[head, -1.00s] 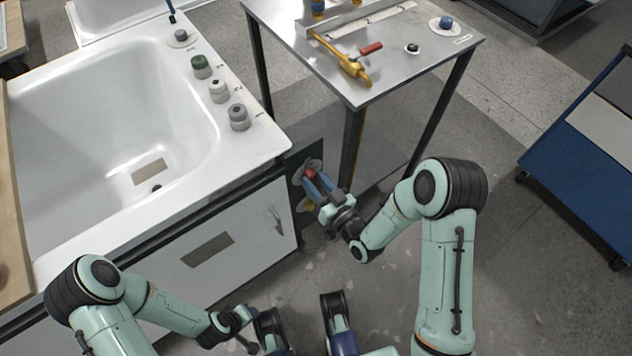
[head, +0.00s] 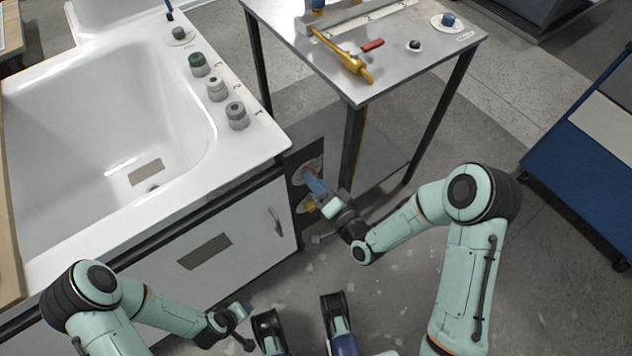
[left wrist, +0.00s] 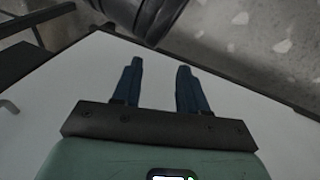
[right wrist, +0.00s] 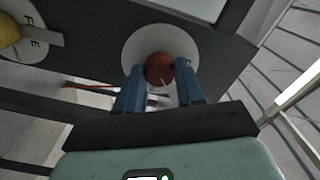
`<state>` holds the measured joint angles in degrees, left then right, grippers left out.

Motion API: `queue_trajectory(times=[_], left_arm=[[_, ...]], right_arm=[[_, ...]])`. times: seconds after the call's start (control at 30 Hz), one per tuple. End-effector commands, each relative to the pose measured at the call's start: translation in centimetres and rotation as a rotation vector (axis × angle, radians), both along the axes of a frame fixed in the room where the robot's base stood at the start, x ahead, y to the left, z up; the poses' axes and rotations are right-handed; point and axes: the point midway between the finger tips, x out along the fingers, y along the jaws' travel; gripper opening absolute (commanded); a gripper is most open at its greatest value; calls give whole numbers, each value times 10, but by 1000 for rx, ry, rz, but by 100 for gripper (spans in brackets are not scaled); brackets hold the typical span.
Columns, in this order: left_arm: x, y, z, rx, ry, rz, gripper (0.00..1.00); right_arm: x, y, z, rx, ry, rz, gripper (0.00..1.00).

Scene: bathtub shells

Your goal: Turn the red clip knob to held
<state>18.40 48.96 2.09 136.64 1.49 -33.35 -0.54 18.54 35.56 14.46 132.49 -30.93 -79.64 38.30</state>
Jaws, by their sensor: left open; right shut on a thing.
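The red clip knob (right wrist: 159,69) sits on a round white plate (right wrist: 133,44) on a dark upright panel. In the right wrist view the blue fingers of my right gripper (right wrist: 161,76) are shut on the knob from both sides. A short pale line shows on the knob's face. In the head view my right gripper (head: 314,183) is at the panel beside the tub and hides the knob. My left gripper (left wrist: 158,70) is open and empty, low in front of the white tub front.
A yellow knob (right wrist: 8,30) on its own lettered plate is beside the red one. The white tub (head: 105,120) with several knobs on its rim stands left. A metal table (head: 400,50) with a yellow tool (head: 345,58) stands above the panel; its leg (head: 352,145) is close to my right gripper.

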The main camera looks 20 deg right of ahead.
Motion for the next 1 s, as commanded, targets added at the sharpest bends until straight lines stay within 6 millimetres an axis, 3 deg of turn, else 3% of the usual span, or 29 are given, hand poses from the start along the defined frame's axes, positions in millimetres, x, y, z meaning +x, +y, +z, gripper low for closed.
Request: queue_trajectory(times=[0.5,1.0], left_arm=[[-14,-7,11,-18,35,-15,43],[-26,-13,18,-33,68,-28,43]], right_arm=[[-1,0,1,440,162,-1,7],[-1,0,1,659,241,-1,7]])
